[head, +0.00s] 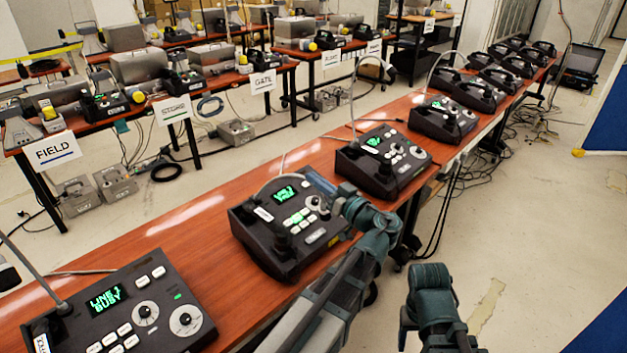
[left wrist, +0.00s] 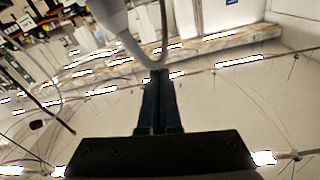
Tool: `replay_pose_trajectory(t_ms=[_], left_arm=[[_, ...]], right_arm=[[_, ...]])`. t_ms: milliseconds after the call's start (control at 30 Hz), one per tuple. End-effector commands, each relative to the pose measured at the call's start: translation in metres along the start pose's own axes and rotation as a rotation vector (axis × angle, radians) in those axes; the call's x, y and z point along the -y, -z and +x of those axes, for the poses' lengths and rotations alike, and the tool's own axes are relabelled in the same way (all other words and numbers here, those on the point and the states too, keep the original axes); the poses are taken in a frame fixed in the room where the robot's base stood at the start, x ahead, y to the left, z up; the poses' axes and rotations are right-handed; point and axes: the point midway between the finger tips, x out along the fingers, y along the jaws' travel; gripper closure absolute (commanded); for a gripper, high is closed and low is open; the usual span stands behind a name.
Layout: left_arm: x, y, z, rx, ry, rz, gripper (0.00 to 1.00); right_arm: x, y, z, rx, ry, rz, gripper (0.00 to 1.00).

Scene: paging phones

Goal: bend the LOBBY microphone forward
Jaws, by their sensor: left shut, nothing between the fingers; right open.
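Black desk paging phones stand on the long wooden table. I cannot read which one is marked LOBBY. My left gripper (head: 308,178) is shut and empty above the second phone from the front (head: 285,225), whose thin grey gooseneck microphone (head: 268,186) curves up beside the fingertips. In the left wrist view, the shut fingers (left wrist: 157,80) point up the picture, and a grey gooseneck (left wrist: 128,42) bends just past their tips. I cannot tell whether they touch it. The near-left phone (head: 120,305) reads LINE 1 BUSY. My right gripper (head: 430,283) is open and empty, off the table's right side.
More phones, such as the third one (head: 384,160), continue up the table, some with curved goosenecks. Side tables with signs, including FIELD (head: 55,151), stand at left. Cables lie on the floor beyond the table. The floor at right (head: 540,230) is mostly clear.

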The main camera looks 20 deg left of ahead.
Motion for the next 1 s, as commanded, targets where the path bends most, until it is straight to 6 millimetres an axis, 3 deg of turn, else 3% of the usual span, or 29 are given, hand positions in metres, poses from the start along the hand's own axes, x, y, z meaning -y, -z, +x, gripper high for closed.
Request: replay_pose_trajectory(t_ms=[33, 567, 1000], left_arm=[[0.000, -0.007, -0.002, 0.020, -0.002, -0.005, 1.00], [0.002, -0.006, -0.002, 0.020, -0.001, -0.005, 1.00], [0.002, 0.024, 0.007, 0.006, 0.000, -0.002, 1.00]], right_arm=[[0.000, 0.000, 0.002, 0.000, 0.000, 0.000, 0.37], [0.000, 0.000, 0.002, 0.000, 0.000, 0.000, 0.37], [-0.002, -0.002, -0.025, 0.000, 0.000, 0.000, 0.37]])
